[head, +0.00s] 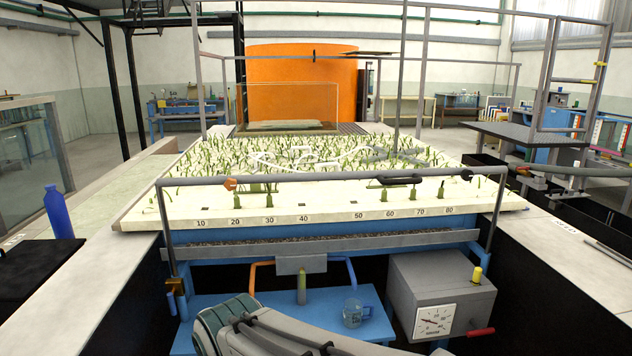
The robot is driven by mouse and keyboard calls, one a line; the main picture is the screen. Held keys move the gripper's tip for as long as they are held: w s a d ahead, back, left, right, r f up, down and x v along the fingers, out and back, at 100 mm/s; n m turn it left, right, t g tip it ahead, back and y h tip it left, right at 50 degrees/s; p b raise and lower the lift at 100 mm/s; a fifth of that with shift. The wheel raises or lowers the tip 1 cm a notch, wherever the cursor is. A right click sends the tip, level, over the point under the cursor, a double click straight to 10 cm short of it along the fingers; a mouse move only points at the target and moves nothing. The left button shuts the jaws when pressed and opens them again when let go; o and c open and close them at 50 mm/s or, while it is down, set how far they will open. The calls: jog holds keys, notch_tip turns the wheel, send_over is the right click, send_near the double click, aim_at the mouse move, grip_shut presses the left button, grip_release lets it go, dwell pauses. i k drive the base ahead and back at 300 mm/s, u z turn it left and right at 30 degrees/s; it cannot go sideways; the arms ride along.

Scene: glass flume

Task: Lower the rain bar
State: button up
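A grey horizontal bar (320,176) on two upright posts spans the front of the planted bed, level and above its front edge. It looks like the rain bar, though nothing labels it. A brass-coloured fitting (176,287) is low on the left post. Part of my own arm shows at the bottom middle, below the bar. My gripper is not in view.
The pale bed (330,208) carries many green stems and numbers along its front. A blue bench (240,311) below holds a glass mug (355,312). A grey box with a dial (440,290) stands right. A blue bottle (58,212) stands left. A taller grey frame (400,58) rises over the bed.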

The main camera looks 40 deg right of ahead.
aim_at(382, 176)
jog(key=z, duration=0.5)
jog(key=i, duration=0.2)
jog(key=z, duration=1.1)
jog(key=k, duration=0.6)
jog(key=z, duration=0.4)
jog(key=i, duration=1.05)
jog(key=u, duration=0.3)
